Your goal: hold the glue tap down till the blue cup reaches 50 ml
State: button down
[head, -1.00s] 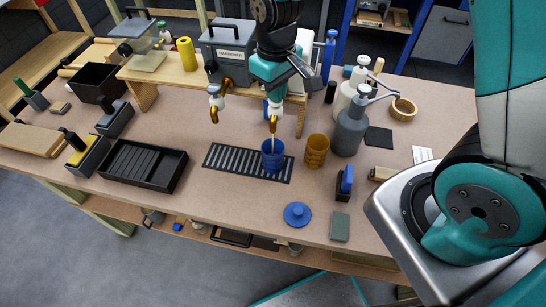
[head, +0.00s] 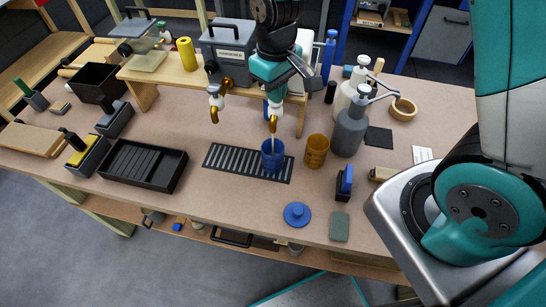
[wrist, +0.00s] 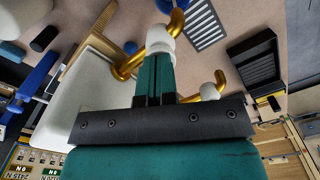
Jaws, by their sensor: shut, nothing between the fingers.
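The blue cup (head: 272,158) stands upright on the slotted drip grate (head: 222,158), under the gold spout of the glue tap (head: 273,124). A thin pale stream runs from the spout into the cup; the level inside cannot be read. My gripper (head: 272,92) is shut and empty, above the tap, partly hidden by its own wrist. In the wrist view, its closed teal fingertips (wrist: 158,58) are at the white tap head (wrist: 160,38), apparently touching it. The gold spout (wrist: 176,20) shows beyond.
The grey hardener box (head: 228,45) with a second gold tap (head: 214,108) stands left of my gripper on the wooden stand (head: 165,78). An amber cup (head: 317,150) and a grey pump bottle (head: 349,132) stand right of the blue cup. A blue lid (head: 297,214) lies in front.

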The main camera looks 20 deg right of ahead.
notch_tip(320, 180, up, 9)
jog(key=p, duration=0.7)
jog(key=shift+p, duration=0.35)
jog(key=shift+s+f, duration=0.1)
dwell(0.7)
jog(key=s+a+n+y+b, duration=0.1)
jog(key=s+a+y+b, duration=0.1)
jog(key=s+b, duration=0.5)
jog(key=s+a+n+y+b, duration=0.1)
jog(key=s+a+y+b, duration=0.1)
jog(key=s+b, duration=0.4)
jog(key=s, duration=0.5)
jog(key=shift+s+a+r+b, duration=0.2)
jog(key=shift+a+b, duration=0.1)
jog(key=shift+b, duration=0.05)
